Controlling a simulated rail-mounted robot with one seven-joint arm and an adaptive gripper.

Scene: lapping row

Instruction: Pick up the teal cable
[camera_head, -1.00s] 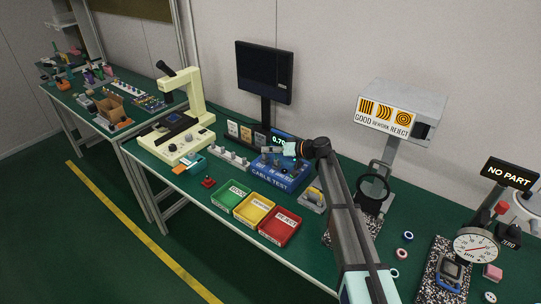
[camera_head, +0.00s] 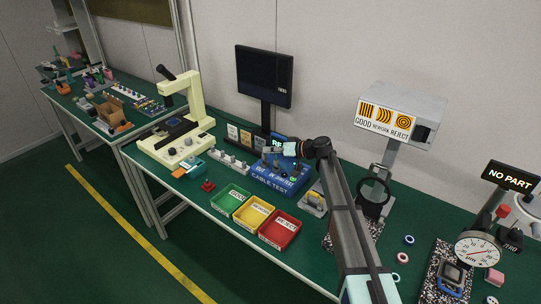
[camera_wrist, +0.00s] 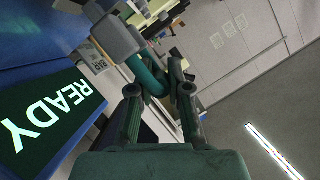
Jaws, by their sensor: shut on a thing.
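The cable is too small to make out there. The display (camera_wrist: 48,112) reads READY in the wrist view. Whether the connector touches the box, I cannot tell.
Green (camera_head: 231,193), yellow (camera_head: 253,207) and red (camera_head: 275,243) bins stand in front of the test box. A monitor (camera_head: 264,75) stands behind it. A cream microscope (camera_head: 190,120) is to the left; a magnifier (camera_head: 373,190) and a dial gauge (camera_head: 477,250) are to the right.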

